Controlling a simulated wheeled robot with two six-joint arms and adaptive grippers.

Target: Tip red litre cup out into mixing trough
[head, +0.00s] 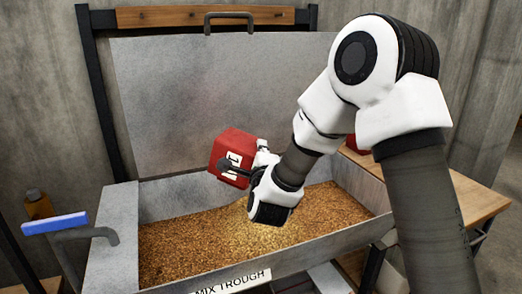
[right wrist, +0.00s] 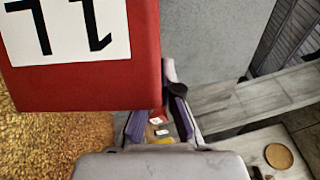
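The red litre cup (head: 229,146) with a white 1 L label is held in the air above the mixing trough (head: 112,235). It looks tilted; its mouth and contents are hidden. In the right wrist view the cup (right wrist: 85,90) fills the upper left, its label upside down. My right gripper (head: 238,172) is at the cup's side and appears shut on it; the exact grip is partly hidden. In the right wrist view its fingers (right wrist: 158,112) show beside the cup. The trough holds a broad layer of brown grain (head: 190,228). My left gripper is not in view.
The trough's grey lid (head: 200,90) stands raised behind it. A blue-handled lever (head: 55,223) sticks out at the left. A wooden table (head: 465,200) stands at the right, with a red thing (head: 351,145) partly behind my right arm.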

